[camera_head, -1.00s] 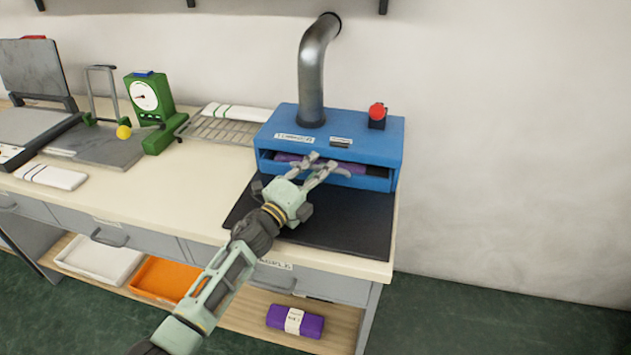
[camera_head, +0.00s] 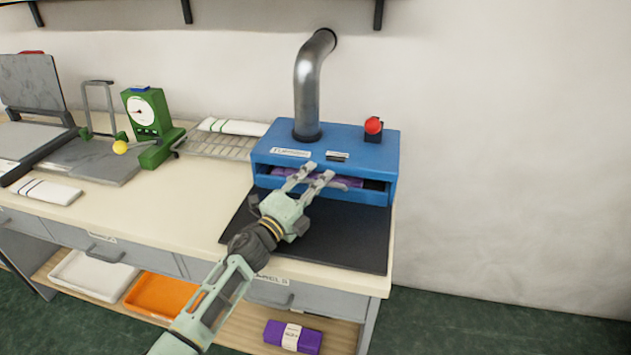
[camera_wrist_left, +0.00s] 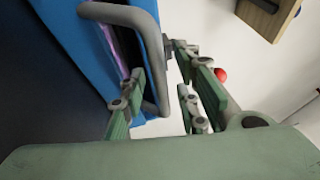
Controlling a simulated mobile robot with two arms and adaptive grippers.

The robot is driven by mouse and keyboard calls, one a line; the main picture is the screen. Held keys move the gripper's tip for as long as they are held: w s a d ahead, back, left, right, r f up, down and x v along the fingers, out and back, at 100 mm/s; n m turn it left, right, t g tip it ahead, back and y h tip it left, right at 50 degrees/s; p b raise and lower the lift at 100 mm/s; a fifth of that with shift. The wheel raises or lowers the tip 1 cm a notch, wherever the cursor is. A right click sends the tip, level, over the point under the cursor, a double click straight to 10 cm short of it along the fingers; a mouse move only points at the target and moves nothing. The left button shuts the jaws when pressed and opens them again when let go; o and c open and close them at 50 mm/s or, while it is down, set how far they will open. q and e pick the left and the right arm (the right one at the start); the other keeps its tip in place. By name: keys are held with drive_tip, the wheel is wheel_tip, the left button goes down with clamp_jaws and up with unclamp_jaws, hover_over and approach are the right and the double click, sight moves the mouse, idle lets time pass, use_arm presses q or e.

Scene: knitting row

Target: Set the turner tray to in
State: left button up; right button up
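The turner is a blue box (camera_head: 380,150) at the right end of the worktop. Its blue tray (camera_head: 360,195) sits in the front slot, with a purple folded piece (camera_head: 345,181) inside. The left wrist view shows the tray's grey bar handle (camera_wrist_left: 150,55) close up. My left gripper (camera_head: 314,175) is at the front of the turner, in front of the tray. In the wrist view its green fingers (camera_wrist_left: 160,98) stand apart on either side of the handle, with gaps showing. Whether they touch it I cannot tell. The gripper hides part of the tray front. My right gripper is not in view.
A dark mat (camera_head: 350,235) lies clear in front of the turner. A metal pipe (camera_head: 306,90) rises from its top, beside a red button (camera_head: 373,125). A green dial scale (camera_head: 146,120) and a wire rack (camera_head: 215,143) stand to the left.

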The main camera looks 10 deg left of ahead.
use_arm(q)
drive_tip(key=v, duration=1.2)
drive_tip(key=shift+a, duration=0.1)
